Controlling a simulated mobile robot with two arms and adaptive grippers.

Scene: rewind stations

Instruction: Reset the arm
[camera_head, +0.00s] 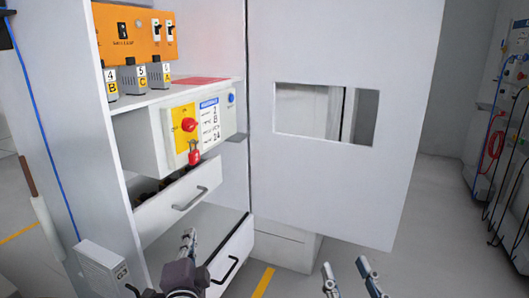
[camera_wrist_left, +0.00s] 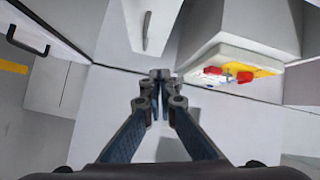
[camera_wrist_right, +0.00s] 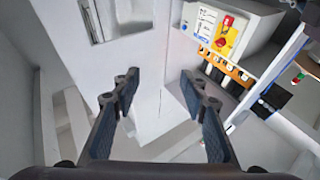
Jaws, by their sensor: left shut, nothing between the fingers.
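My left gripper (camera_head: 188,240) is in front of the cabinet's drawers, low in the head view, with its fingers together and nothing between them. The left wrist view shows its closed fingertips (camera_wrist_left: 160,76). My right gripper (camera_head: 345,270) is at the bottom of the head view, right of the left one, in front of the open door. Its fingers are apart and empty, as the right wrist view also shows (camera_wrist_right: 160,88). Neither gripper touches anything that I can see.
A cabinet holds an orange panel (camera_head: 134,35), several numbered padlock-like blocks and a white box (camera_head: 160,142) with a red knob (camera_head: 189,125). Two drawers (camera_head: 178,205) stand pulled out. The open door (camera_head: 335,150) has a window. Floor at right is clear before a cabled panel (camera_head: 505,130).

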